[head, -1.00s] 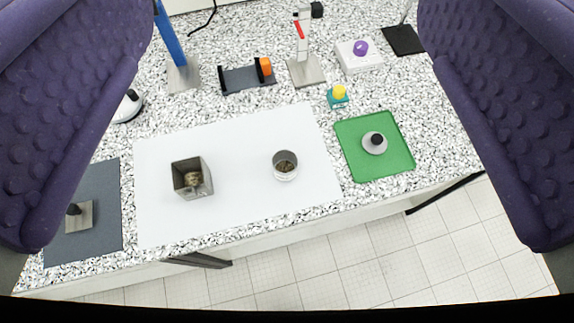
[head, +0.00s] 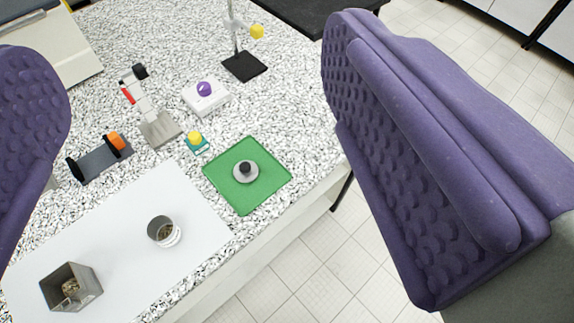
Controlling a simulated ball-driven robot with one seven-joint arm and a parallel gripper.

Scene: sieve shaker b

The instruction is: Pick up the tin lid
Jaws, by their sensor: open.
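A round grey lid (head: 245,172) with a black knob lies on a green mat (head: 218,187), right of the picture's centre line through the white sheet. A round grey tin (head: 165,231) with bits inside stands open on the white sheet. A square grey tin (head: 88,279), also open with something brownish inside, stands at the lower left. My gripper (head: 192,50) shows as two wide-apart purple padded fingers at the left and right edges. It is open and empty, and no finger is seen touching anything.
The white sheet (head: 110,220) lies on the speckled counter. Behind are a rack with an orange piece (head: 105,158), a stand with a red part (head: 150,115), a teal-and-yellow item (head: 196,143), a white box with purple knob (head: 206,96) and a black-based stand (head: 244,66). Tiled floor lies right.

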